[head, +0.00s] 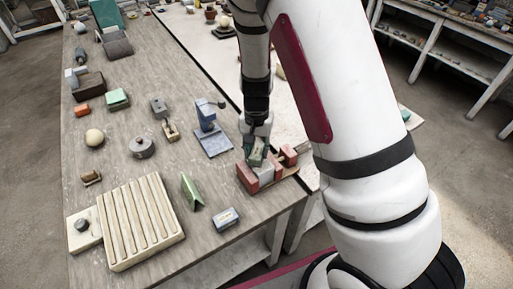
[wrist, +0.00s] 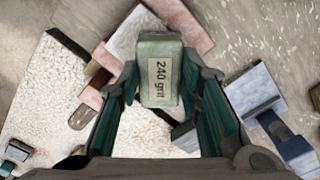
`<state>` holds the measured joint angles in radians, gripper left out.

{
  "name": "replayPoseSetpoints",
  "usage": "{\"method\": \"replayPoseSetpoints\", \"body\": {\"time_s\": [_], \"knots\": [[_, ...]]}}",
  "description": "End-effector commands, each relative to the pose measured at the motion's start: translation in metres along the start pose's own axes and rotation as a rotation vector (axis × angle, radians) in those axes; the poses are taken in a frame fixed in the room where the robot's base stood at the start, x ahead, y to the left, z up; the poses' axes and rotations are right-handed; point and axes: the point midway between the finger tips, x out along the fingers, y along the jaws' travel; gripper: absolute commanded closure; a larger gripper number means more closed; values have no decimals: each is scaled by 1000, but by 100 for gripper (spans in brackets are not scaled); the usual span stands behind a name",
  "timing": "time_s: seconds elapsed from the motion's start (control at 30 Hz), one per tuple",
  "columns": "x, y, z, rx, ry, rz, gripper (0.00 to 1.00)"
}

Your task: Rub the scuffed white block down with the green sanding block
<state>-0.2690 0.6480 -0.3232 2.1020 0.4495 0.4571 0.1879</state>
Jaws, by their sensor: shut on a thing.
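My gripper (head: 257,143) is shut on the green sanding block (head: 256,155). In the wrist view the sanding block (wrist: 160,82) sits between both fingers with its "240 grit" label facing the camera. The scuffed white block (head: 266,174) sits between red jaws (head: 247,179) near the table's right edge. In the wrist view a pale part of the white block (wrist: 131,34) shows beyond the sanding block, which hides the rest. The sanding block is right over the white block; I cannot tell whether they touch.
A blue stand (head: 212,138) is close to the left of the red jaws. A green wedge (head: 192,192), a small grey-blue block (head: 226,218) and a slatted cream board (head: 128,222) lie nearer the front. A second pale table (head: 292,97) adjoins on the right.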

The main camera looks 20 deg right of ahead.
Motion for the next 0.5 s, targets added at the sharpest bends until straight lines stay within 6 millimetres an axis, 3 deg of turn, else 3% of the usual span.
{"method": "replayPoseSetpoints", "body": {"time_s": [0.5], "knots": [[4, 0, -9, 1, 1, 0, 99]]}}
